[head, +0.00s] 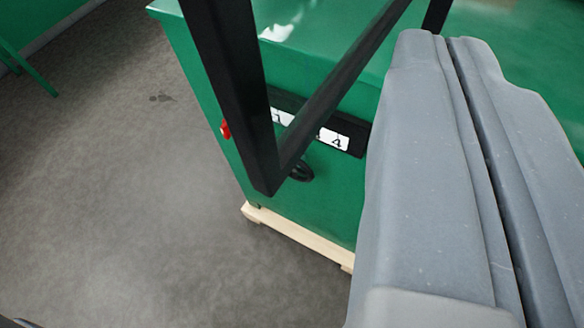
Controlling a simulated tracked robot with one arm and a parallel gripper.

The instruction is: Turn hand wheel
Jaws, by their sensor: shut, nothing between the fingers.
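A small black hand wheel (303,172) is on the front face of the green machine (228,172), below a dark panel. Its left part is hidden behind a black bar. My gripper (447,40) is the large grey pair of fingers at the right, lying close together with a thin dark seam between them. It is shut and empty. In the picture its tips point up, to the right of and above the hand wheel. The fingers cover part of the machine and do not appear to touch the wheel.
A black angled frame (238,110) crosses the view in front of the machine. The dark panel has white labels (333,139), and a red knob (226,129) is at the machine's left edge. The machine stands on a pale wooden base (290,229). Grey floor (110,200) to the left is clear.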

